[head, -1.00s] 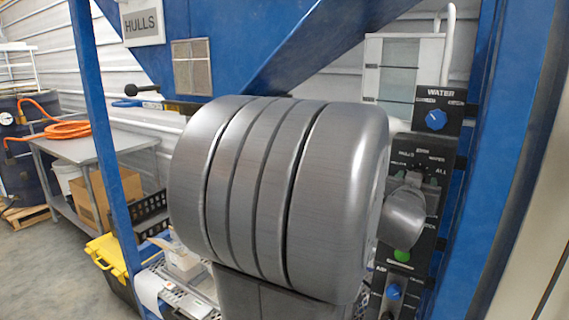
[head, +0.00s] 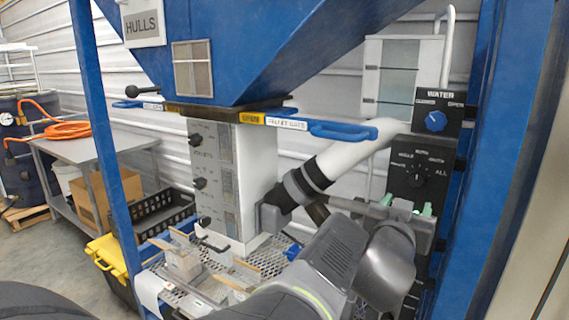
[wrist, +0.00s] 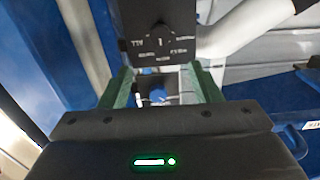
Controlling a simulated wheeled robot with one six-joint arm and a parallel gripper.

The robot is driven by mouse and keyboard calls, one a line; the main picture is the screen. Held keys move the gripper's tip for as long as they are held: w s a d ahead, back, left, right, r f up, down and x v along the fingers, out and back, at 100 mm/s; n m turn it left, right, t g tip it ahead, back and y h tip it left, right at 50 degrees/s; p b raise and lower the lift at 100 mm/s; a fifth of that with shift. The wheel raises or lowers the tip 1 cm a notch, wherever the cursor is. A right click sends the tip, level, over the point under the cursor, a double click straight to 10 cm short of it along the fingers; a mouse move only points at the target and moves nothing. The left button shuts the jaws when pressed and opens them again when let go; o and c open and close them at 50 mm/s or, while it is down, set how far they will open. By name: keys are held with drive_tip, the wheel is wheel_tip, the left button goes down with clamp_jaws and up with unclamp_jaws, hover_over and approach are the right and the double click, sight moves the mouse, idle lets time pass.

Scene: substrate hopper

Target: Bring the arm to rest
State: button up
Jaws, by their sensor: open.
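My gripper (head: 414,208) is at the right of the head view, in front of the black control panel (head: 408,162). Its two green fingers show in the wrist view, spread apart with a clear gap between them (wrist: 162,82), and hold nothing. The panel's selector dial (head: 418,176) is just above the fingers; it appears upside down in the wrist view (wrist: 160,35). A blue knob, partly hidden, shows between the fingers in the wrist view. My arm links bend across the lower middle of the head view and cover the lower panel.
The blue hopper (head: 260,50) hangs above a white box with black knobs (head: 222,180). A blue-handled pellet gate (head: 343,130) sticks out near my arm. Blue frame posts stand left (head: 100,130) and right (head: 500,170). A mesh shelf (head: 205,285) holds small items.

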sight(416, 180)
drive_tip(key=x, duration=1.3)
drive_tip(key=shift+w+d, duration=0.25)
drive_tip(key=shift+w, duration=0.05)
drive_tip(key=shift+w+d, duration=0.1)
drive_tip(key=shift+w, duration=0.05)
drive_tip(key=shift+m, duration=1)
drive_tip(key=m+p, duration=0.1)
drive_tip(key=m, duration=0.5)
drive_tip(key=shift+v, duration=2.3)
drive_tip(key=shift+f, duration=0.15)
